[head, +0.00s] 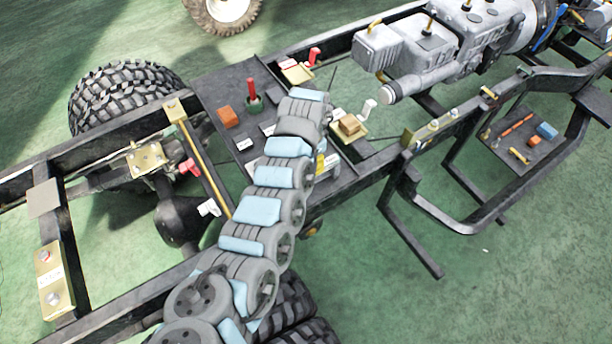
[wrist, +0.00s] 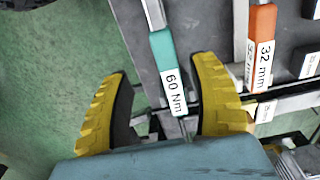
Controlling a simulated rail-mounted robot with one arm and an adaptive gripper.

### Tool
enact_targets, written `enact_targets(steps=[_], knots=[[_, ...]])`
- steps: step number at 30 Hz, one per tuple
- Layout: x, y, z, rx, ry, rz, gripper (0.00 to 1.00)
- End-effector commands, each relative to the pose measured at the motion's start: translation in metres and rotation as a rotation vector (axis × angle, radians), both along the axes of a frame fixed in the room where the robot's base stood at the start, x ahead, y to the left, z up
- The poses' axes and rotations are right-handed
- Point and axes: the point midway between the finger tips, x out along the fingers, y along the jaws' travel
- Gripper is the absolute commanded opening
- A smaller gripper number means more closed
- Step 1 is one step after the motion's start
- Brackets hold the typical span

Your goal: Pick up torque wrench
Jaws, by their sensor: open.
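The torque wrench (wrist: 167,62) shows in the wrist view as a teal handle with a white "60 Nm" label and a thin metal shaft running up. Its label end points toward my palm. My gripper (wrist: 162,70) is open, with one yellow finger on each side of the teal handle. Gaps show on both sides, wider on the left. I cannot tell how far the fingertips are above or below it. In the head view my arm hides the gripper, and I cannot make out the wrench there.
An orange-handled "32 mm" tool (wrist: 262,40) lies just right of my right finger. A dark plate (head: 215,88) on the chassis holds an orange block (head: 228,117) and a red-handled tool (head: 252,92). A grey engine (head: 440,50) stands to the right. Green floor is open left of the gripper.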

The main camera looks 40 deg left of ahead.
Motion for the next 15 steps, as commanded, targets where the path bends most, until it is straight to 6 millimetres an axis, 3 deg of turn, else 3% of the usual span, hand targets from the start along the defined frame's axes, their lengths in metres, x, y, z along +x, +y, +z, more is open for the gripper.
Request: enact_targets(steps=[6,15], knots=[[0.000,0.001,-0.021,0.002,-0.001,0.000,0.61],[0.000,0.001,-0.031,0.000,0.002,-0.001,0.61]])
